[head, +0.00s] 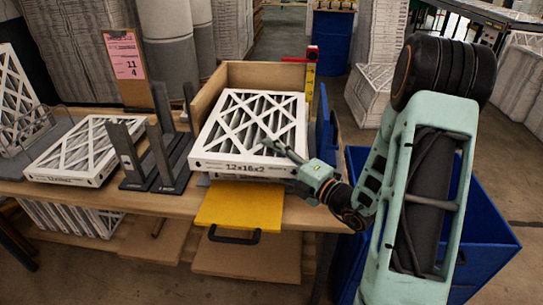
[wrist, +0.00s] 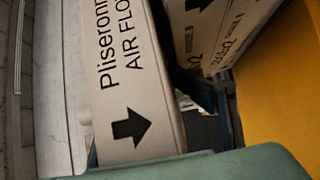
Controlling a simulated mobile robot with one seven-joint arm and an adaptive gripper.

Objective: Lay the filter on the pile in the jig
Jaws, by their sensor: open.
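A white-framed pleated filter (head: 250,122), marked 12x16x2, lies on top in the wooden jig (head: 265,75). Another filter edge (head: 238,172) shows just beneath its front. My gripper (head: 290,152) is at the top filter's front right corner, with a finger over its upper face; the other finger is hidden. The jaws are open. In the wrist view, a printed frame edge with an arrow (wrist: 125,90) is close to the camera, and a second printed edge (wrist: 215,35) lies beside it. I cannot tell whether the top filter sits fully flat.
Another filter (head: 85,150) lies on the table at left, beside dark upright brackets (head: 155,150). A yellow board (head: 240,207) with a black handle juts out in front of the jig. A red-topped yellow rule (head: 311,75) stands at the jig's right. A blue bin (head: 480,235) is at right.

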